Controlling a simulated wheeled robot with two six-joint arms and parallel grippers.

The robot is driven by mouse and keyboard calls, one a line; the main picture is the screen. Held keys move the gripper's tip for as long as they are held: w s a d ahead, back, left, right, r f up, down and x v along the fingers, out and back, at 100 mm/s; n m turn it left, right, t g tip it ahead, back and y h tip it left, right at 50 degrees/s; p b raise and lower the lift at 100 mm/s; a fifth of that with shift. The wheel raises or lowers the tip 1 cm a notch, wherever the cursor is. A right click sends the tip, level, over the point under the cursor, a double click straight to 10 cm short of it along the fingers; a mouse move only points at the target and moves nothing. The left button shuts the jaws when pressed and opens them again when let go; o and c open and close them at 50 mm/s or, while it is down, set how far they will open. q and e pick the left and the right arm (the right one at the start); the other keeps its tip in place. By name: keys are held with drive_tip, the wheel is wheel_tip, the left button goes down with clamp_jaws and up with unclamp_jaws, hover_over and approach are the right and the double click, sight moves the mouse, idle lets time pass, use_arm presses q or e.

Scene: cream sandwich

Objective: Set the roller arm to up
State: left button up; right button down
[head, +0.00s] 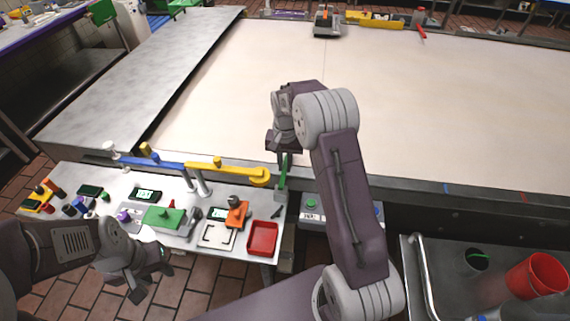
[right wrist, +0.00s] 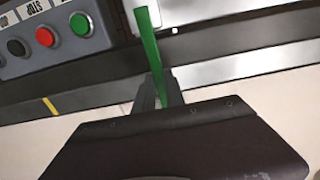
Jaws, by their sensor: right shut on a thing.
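A green lever (head: 283,172) stands at the near edge of the conveyor, just right of the yellow arm's rounded end. No label on it names it as the roller arm. My right gripper (head: 284,153) is shut on the green lever's upper part. The lever (right wrist: 149,45) also shows in the right wrist view, running between the fingertips (right wrist: 158,92); its gripped end is partly hidden by the fingers. My left gripper (head: 150,275) hangs low at the left, in front of the side table, away from the lever; its fingers are too small to judge.
A yellow bar (head: 225,171) and a blue bar (head: 150,162) lie along the near edge of the cream belt (head: 230,90). The side table holds a red tray (head: 262,238) and several small items. Green, red and black buttons (right wrist: 80,24) sit on a panel beside the lever.

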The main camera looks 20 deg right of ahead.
sight(284, 171)
drive_tip(key=shift+r+t+h+b, duration=0.35)
drive_tip(key=shift+t+b, duration=0.15)
drive_tip(key=shift+b, duration=0.45)
drive_tip(key=r+t+b, duration=0.1)
drive_tip(key=b, duration=0.2)
drive_tip(key=s+r+t+h+b, duration=0.1)
drive_tip(key=t+b, duration=0.1)
drive_tip(key=b, duration=0.2)
drive_tip(key=a+r+t+h+b, duration=0.1)
drive_tip(key=b, duration=0.3)
drive_tip(key=shift+s+r+h, duration=0.1)
drive_tip(key=shift+s+h, duration=0.1)
drive_tip(key=shift+h, duration=0.05)
drive_tip(key=shift+s+r+t+b, duration=0.2)
drive_tip(key=shift+r+t+b, duration=0.3)
drive_tip(key=shift+b, duration=0.6)
drive_tip(key=shift+r+h, duration=0.1)
drive_tip(key=shift+h, duration=0.2)
